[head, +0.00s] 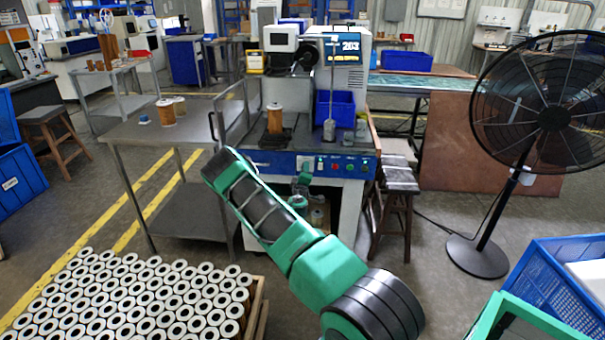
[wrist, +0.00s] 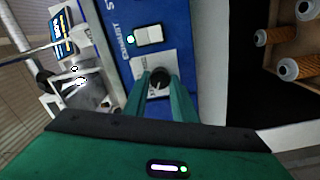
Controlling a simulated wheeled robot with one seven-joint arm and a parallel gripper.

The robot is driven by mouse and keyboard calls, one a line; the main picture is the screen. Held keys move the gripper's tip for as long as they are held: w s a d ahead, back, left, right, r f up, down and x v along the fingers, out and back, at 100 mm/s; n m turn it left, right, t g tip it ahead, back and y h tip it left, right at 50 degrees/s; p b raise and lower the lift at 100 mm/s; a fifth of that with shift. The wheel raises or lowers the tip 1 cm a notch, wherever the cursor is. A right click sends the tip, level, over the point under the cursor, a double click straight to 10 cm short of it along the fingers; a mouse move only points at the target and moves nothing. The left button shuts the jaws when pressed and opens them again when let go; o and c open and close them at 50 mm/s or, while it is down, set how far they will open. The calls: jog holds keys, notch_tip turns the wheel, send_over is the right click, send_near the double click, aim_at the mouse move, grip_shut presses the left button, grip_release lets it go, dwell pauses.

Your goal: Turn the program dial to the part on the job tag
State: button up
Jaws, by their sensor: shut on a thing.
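The black program dial (wrist: 159,78) sits on a pale plate on the blue front panel (wrist: 163,22) in the wrist view. My gripper (wrist: 160,84) has one green finger on each side of the dial and is shut on it. The dial's markings and pointer are too small or covered to read. In the head view my gripper (head: 305,176) is at the machine's blue front panel (head: 268,162), and the dial is hidden there. A lit screen (head: 347,47) on the machine shows what looks like "203". I cannot make out a job tag for certain; a yellow-framed item (head: 255,62) hangs at the machine's left.
A white switch (wrist: 148,36) with a green light is beside the dial plate. A filter cartridge (head: 275,118) and a blue bin (head: 335,108) stand on the machine's bench. A grey table (head: 150,130) is left, a stool (head: 398,180) and a fan (head: 553,118) right.

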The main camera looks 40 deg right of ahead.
jog(key=o, duration=1)
jog(key=shift+w+a+f, duration=0.15)
jog(key=shift+o, duration=0.2)
jog(key=v, duration=1)
jog(key=shift+s+a, duration=0.2)
jog(key=shift+s, duration=0.1)
